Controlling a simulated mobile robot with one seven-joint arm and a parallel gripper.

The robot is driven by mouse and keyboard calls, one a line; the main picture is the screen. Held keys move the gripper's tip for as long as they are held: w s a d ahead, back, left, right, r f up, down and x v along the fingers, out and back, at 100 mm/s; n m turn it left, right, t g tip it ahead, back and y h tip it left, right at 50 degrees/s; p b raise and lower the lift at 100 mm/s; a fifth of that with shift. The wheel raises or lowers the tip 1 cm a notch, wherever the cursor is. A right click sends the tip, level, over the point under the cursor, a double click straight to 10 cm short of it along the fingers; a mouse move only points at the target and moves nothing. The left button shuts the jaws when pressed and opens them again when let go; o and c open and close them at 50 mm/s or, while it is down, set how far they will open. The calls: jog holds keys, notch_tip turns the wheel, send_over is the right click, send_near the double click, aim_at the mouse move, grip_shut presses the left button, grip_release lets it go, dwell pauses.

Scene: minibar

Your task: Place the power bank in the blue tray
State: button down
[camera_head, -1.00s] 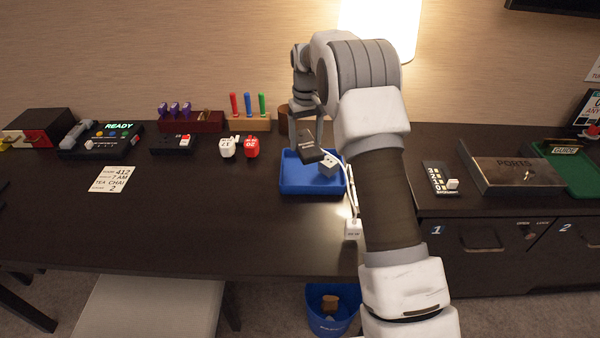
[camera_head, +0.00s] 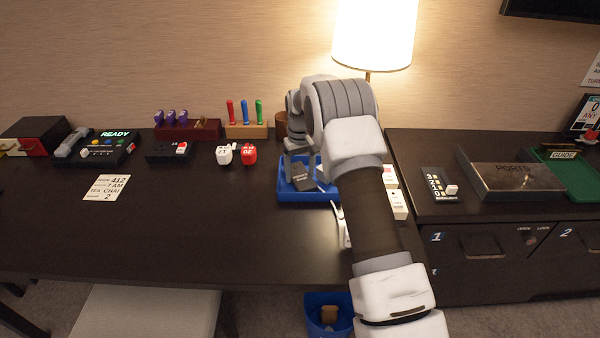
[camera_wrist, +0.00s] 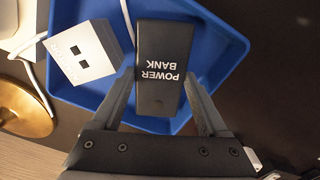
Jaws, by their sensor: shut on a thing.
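The black power bank (camera_wrist: 163,62), with "POWER BANK" lettered on it, is between the two fingers of my gripper (camera_wrist: 158,88) in the wrist view. In the head view the power bank (camera_head: 302,179) is within the outline of the blue tray (camera_head: 300,196), at its left part. The tray's blue wall also shows around it in the wrist view (camera_wrist: 222,45). My gripper (camera_head: 300,165) is shut on the power bank, pointing down over the tray. I cannot tell whether the power bank touches the tray floor. My arm hides the tray's right side.
A white plug block (camera_wrist: 82,52) with a cable is beside the power bank, overlapping the tray. White boxes (camera_head: 397,200) stand right of my arm. White (camera_head: 224,154) and red (camera_head: 249,154) items are left of the tray. The desk's front left is mostly clear.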

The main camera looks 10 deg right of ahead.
jog(key=shift+r, duration=0.1)
grip_release()
